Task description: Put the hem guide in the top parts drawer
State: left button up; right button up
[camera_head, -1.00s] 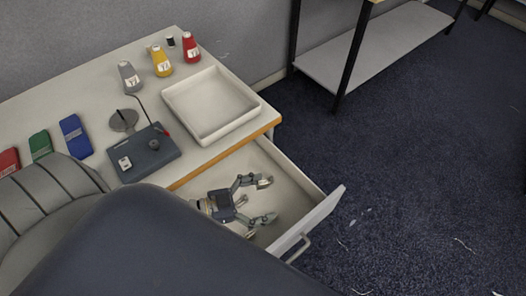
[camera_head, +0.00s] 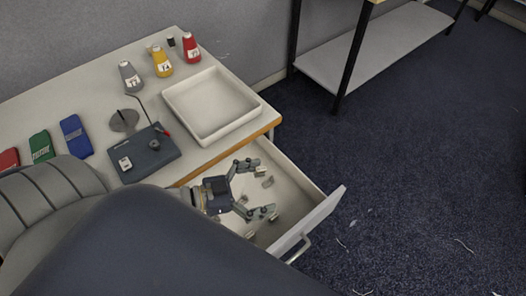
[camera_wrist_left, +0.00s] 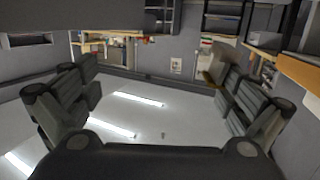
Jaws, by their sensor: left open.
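The parts drawer (camera_head: 318,214) is pulled out from under the front edge of the sewing table, and its pale floor shows. My left gripper (camera_head: 264,191) reaches over the drawer with its fingers spread apart. A small grey metallic piece (camera_head: 268,182), probably the hem guide, shows near the fingertips, over the drawer floor; whether it rests there is hard to tell. In the left wrist view my left gripper (camera_wrist_left: 160,95) is open and nothing is seen between its fingers. My arm hides the left part of the drawer. My right gripper is not in view.
On the table (camera_head: 88,98) stand an empty white tray (camera_head: 212,104), a dark blue-grey block with a thin rod (camera_head: 145,154), several thread cones (camera_head: 161,61) and coloured packets (camera_head: 76,136). A shelf rack (camera_head: 375,45) stands behind.

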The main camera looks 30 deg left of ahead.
pick_arm(q)
jog(key=shift+r, duration=1.2)
grip_shut()
jog(key=shift+d, duration=0.1)
jog(key=w+d+r+n+t+y, duration=0.2)
jog(key=w+d+r+n+y, duration=0.15)
jog(key=w+d+r, duration=0.35)
jog(key=w+a+r+n+t+y, duration=0.1)
jog(key=a+r+n+t+y, duration=0.1)
jog(key=a+r+n+y, duration=0.3)
jog(key=shift+w+a+r+y, duration=0.4)
jog(key=shift+a+r+y, duration=0.75)
jog(key=shift+r, duration=0.85)
